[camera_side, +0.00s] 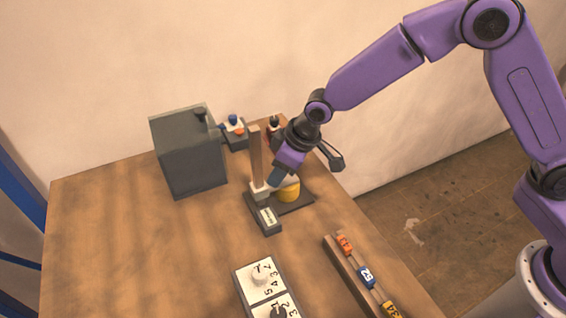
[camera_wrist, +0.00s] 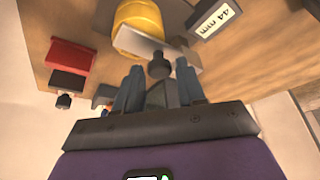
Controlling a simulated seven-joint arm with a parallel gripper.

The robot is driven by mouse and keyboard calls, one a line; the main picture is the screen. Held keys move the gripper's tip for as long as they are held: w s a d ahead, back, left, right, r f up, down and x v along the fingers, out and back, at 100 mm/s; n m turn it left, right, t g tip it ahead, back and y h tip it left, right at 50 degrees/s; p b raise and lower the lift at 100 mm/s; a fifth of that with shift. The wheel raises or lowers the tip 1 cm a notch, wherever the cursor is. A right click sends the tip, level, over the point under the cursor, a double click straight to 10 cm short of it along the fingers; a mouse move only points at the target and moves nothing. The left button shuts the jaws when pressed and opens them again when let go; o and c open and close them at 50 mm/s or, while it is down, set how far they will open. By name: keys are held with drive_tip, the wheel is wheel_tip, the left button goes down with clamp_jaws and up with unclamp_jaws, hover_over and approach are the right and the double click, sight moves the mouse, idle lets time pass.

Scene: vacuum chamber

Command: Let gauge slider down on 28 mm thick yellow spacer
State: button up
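The yellow spacer (camera_side: 288,192) stands on the dark base (camera_side: 300,203) of the gauge, to the right of its wooden post (camera_side: 256,155). The gauge slider has a pale jaw (camera_wrist: 140,44) and a dark round knob (camera_wrist: 160,66). The jaw partly covers the yellow spacer (camera_wrist: 138,20) in the wrist view. The gauge's display (camera_wrist: 215,18) reads 44 mm. My gripper (camera_side: 277,180) is low beside the post; in the wrist view its fingertips (camera_wrist: 160,72) are on either side of the knob and look closed on it. Any gap between jaw and spacer is hard to see.
A grey box (camera_side: 188,155) stands behind left, with small parts (camera_side: 235,130) beside it. A rail with numbered blocks (camera_side: 365,276) lies front right. A panel with numbered dials (camera_side: 266,285) lies at the front. The table's left side is clear.

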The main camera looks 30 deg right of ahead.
drive_tip(key=v, duration=1.7)
drive_tip(key=shift+r, duration=0.2)
drive_tip(key=shift+d, duration=0.1)
drive_tip(key=s+d+f+n+g+h, duration=0.1)
drive_tip(key=s+d+f, duration=0.1)
drive_tip(key=s+d, duration=0.8)
drive_tip(key=s+d+f+n+g+h, duration=0.1)
drive_tip(key=s+d+f+n+g, duration=0.1)
drive_tip(key=s+d, duration=0.9)
drive_tip(key=s, duration=0.5)
drive_tip(key=shift+f+n+h, duration=0.3)
drive_tip(key=shift+h, duration=0.1)
drive_tip(key=shift+d, duration=0.1)
